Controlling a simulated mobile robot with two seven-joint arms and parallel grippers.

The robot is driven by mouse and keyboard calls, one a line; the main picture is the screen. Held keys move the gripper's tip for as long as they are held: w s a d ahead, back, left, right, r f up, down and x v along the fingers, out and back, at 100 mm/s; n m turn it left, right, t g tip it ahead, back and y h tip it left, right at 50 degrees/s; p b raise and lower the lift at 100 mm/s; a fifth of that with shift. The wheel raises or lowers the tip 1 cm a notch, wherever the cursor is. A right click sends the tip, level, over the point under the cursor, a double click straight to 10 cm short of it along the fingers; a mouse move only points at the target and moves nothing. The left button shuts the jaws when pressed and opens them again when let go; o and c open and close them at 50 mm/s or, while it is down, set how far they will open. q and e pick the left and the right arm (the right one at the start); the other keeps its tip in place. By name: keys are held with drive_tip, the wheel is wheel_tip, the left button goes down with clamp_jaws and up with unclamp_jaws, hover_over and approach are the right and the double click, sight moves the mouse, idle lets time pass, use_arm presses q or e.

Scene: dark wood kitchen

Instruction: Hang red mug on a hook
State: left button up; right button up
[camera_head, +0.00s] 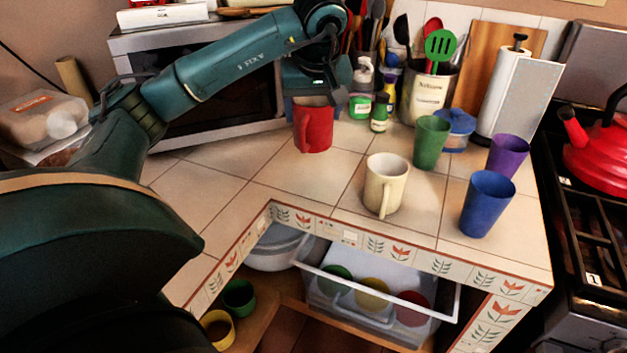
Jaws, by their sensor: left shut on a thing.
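The red mug (314,130) is upright at the back of the tiled counter, in front of the microwave's right end. My left gripper (311,98) comes down on it from above and is shut on its upper part. The fingertips are partly hidden, and I cannot tell whether the mug's base touches the tiles. No hook can be made out in this view. My right gripper is not in view.
A cream mug (385,186), green cup (431,142), blue cup (487,204) and purple cup (507,156) stand to the right. Bottles (361,95) and a utensil crock (428,95) crowd the back. An open drawer (378,292) sits below. Tiles left of the cream mug are clear.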

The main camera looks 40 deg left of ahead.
use_arm(q)
wheel_tip(320, 180, down, 10)
drive_tip(key=shift+r, duration=0.2)
idle(0.3)
drive_tip(key=shift+f, duration=0.2)
drive_tip(key=o, duration=1.2)
